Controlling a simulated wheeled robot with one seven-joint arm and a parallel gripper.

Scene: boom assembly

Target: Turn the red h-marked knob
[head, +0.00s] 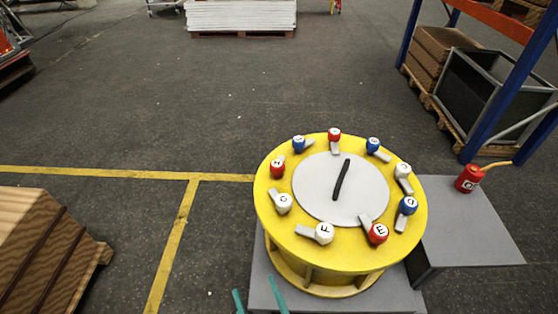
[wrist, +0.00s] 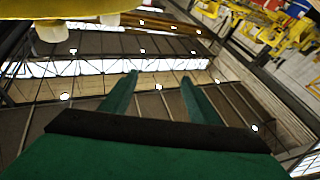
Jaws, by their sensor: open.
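The red h-marked knob (head: 277,168) sits on the left rim of a round yellow table (head: 269,216). Its mark looks like a sideways H, though it is small. A short grey lever shows beside it. My gripper (head: 258,300) shows as two teal fingertips at the bottom of the head view, in front of and below the yellow table, apart from the knob. In the wrist view my gripper (wrist: 160,82) has its two green fingers spread with nothing between them. They point up toward the ceiling. The knob is not recognisable in the wrist view.
Several other red, white and blue lettered knobs ring the table, including white G (head: 284,203) close by. A grey disc (head: 315,195) with a black pointer (head: 341,180) fills the middle. A grey side table (head: 465,235) bears a red button (head: 468,178). Wooden stock (head: 40,250) stands left; floor between is clear.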

